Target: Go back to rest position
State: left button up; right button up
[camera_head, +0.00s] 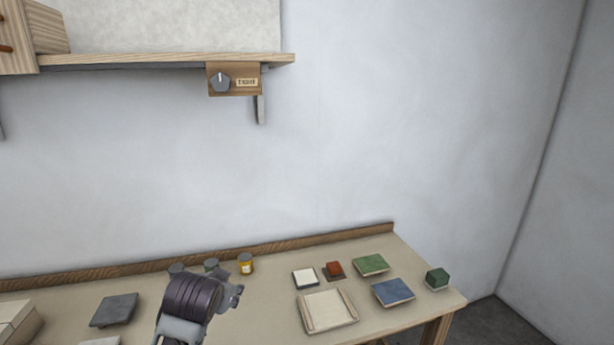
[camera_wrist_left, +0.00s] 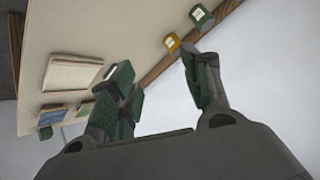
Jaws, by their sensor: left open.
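My left gripper (camera_head: 236,283) reaches over the workbench (camera_head: 265,310) from the bottom of the head view, just in front of a few small jars. In the left wrist view its two fingers (camera_wrist_left: 160,84) stand apart with nothing between them. The wrist view is tilted, with the bench on its left and the wall on its right. My right gripper is in neither view.
A yellow jar (camera_head: 246,264) stands near the back ledge. A wooden tray (camera_head: 327,311), a white tile (camera_head: 305,278), a green tile (camera_head: 370,264), a blue tile (camera_head: 393,293) and a green cube (camera_head: 437,278) lie rightward.

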pick_arm(q)
jog(key=s+a+f+n+g+h, duration=0.15)
jog(key=s+f+g, duration=0.45)
jog(key=s+f, duration=1.65)
jog(key=s+f+g, duration=0.1)
jog(key=s+f, duration=0.1)
jog(key=f, duration=1.4)
jog(key=s+f, duration=0.3)
jog(key=f, duration=1.3)
jog(key=s+a+f, duration=0.2)
jog(key=s+f, duration=0.7)
jog(key=s, duration=0.1)
jog(key=s+a+f+g, duration=0.1)
jog(key=s+a+f, duration=0.1)
jog(key=s+f, duration=0.7)
jog(key=shift+s+a+f, duration=0.2)
jog(key=shift+s+f, duration=0.2)
jog(key=shift+s, duration=0.8)
jog(key=shift+s+m, duration=0.1)
jog(key=shift+m, duration=0.15)
